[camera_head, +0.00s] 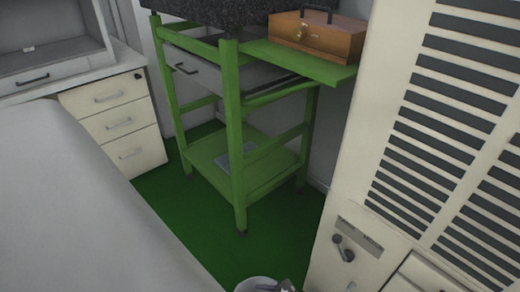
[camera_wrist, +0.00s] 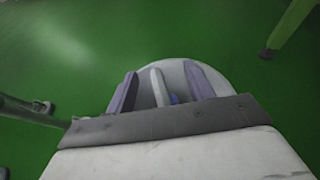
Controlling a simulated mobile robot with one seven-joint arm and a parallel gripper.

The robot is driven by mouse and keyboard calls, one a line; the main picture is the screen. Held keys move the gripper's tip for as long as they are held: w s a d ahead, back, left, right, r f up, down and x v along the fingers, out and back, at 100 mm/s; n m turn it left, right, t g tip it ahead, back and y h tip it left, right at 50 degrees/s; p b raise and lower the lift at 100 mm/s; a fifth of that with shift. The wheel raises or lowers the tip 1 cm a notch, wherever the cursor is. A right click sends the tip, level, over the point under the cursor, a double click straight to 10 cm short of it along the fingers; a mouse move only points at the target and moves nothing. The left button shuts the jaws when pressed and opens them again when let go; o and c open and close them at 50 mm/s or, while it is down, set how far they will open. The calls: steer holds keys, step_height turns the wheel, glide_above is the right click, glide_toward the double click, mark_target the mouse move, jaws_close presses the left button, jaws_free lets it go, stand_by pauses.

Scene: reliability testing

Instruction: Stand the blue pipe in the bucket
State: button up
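The bucket (camera_head: 255,284) is white and stands at the bottom edge of the head view, mostly cut off. In the wrist view the round white bucket (camera_wrist: 218,82) lies beyond my gripper (camera_wrist: 161,86). My gripper's purple-grey fingers stand apart over the bucket, with a pale bar between them that I cannot identify. A small blue patch (camera_wrist: 175,99) shows between the fingers, apart from the outer ones; it may be part of the blue pipe. The rest of the pipe is hidden, so I cannot tell its tilt. A grey-purple part at the bucket also shows in the head view.
A green workbench frame (camera_head: 233,140) with a lower shelf stands behind the bucket, bearing a brown toolbox (camera_head: 318,38). A cream louvred cabinet (camera_head: 345,200) stands close on the right. White drawers (camera_head: 125,125) are at left. Green floor (camera_head: 190,225) lies clear between.

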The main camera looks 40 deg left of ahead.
steer(key=v, duration=0.7)
steer(key=shift+d, duration=0.25)
steer(key=shift+r, duration=0.15)
stand_by(0.7)
